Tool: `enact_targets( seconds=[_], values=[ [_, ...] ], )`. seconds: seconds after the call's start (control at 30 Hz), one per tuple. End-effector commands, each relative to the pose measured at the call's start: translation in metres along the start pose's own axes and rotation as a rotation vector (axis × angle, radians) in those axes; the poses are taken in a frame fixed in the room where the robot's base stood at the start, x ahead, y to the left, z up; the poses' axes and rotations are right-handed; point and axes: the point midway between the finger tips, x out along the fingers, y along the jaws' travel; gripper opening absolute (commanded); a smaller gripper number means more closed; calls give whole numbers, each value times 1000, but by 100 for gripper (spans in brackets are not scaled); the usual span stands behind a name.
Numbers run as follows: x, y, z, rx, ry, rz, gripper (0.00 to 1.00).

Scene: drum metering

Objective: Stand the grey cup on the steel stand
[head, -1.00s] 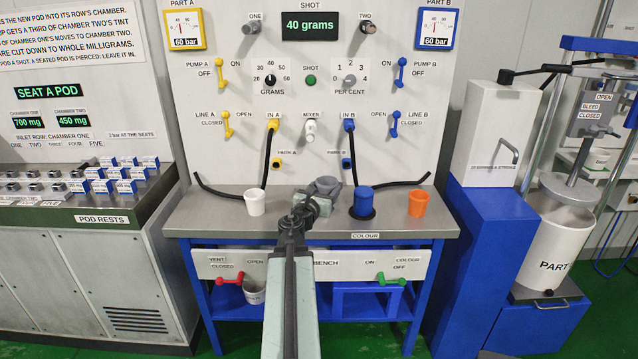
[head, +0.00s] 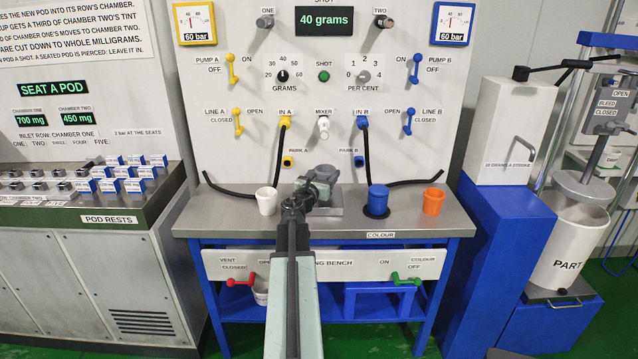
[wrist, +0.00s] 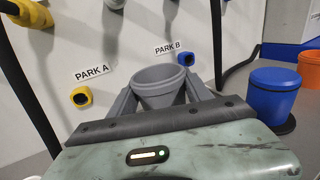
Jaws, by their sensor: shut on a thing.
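The grey cup (head: 326,172) is upright in my gripper (head: 322,184), near the middle of the bench in the head view. In the wrist view the cup (wrist: 158,90) stands between the two fingers of my gripper (wrist: 160,98), which are shut on it. A flat grey plate (head: 331,210), perhaps the steel stand, shows partly behind and below my gripper, under the mixer nozzle (head: 323,127). My arm hides part of it. I cannot tell the gap between cup and plate.
A white cup (head: 267,201) stands left of my gripper on the bench (head: 225,222). A blue pot (head: 378,200) and an orange cup (head: 433,202) stand to the right. Black hoses run from IN A and IN B. The yellow (wrist: 80,96) and blue park sockets are behind.

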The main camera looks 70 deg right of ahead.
Motion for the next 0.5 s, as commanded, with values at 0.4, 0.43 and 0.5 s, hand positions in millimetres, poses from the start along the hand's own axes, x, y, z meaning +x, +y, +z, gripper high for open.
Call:
enact_targets(
  seconds=[0.4,0.43,0.5],
  values=[
    [-2,5,-29,0,0,6,10],
    [-2,5,-30,0,0,6,10],
    [-2,5,-33,0,0,6,10]
  ],
)
